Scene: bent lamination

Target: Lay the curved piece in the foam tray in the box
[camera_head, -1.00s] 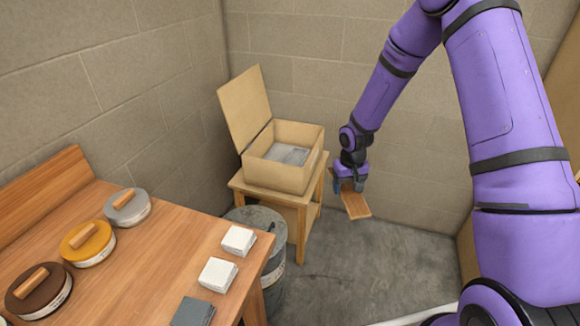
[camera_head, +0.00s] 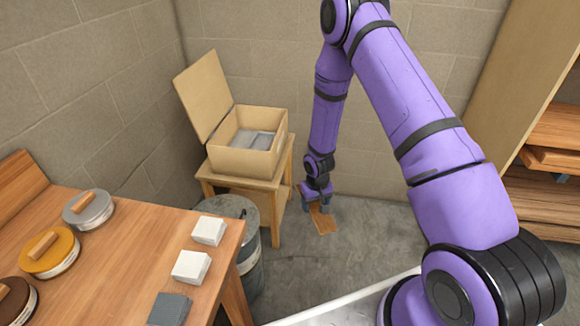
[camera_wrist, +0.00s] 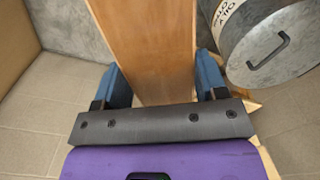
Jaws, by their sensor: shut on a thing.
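My gripper (camera_head: 317,203) is shut on a curved wooden piece (camera_head: 323,221), which hangs below the jaws to the right of the box stand. In the wrist view the same piece (camera_wrist: 150,45) runs away from between the two blue fingers of my gripper (camera_wrist: 165,85). An open cardboard box (camera_head: 245,160) sits on a small wooden stand, its lid tilted up at the left. Inside it lies the grey foam tray (camera_head: 253,141); its hollow is hard to make out from here. The gripper is apart from the box and lower than its rim.
A grey lidded bin (camera_head: 246,236) stands between the stand (camera_head: 278,190) and the workbench (camera_head: 110,255). The bench carries several round lidded tins, white blocks (camera_head: 208,230) and a grey block. Wooden shelves (camera_head: 548,175) are at the right. The floor right of the stand is clear.

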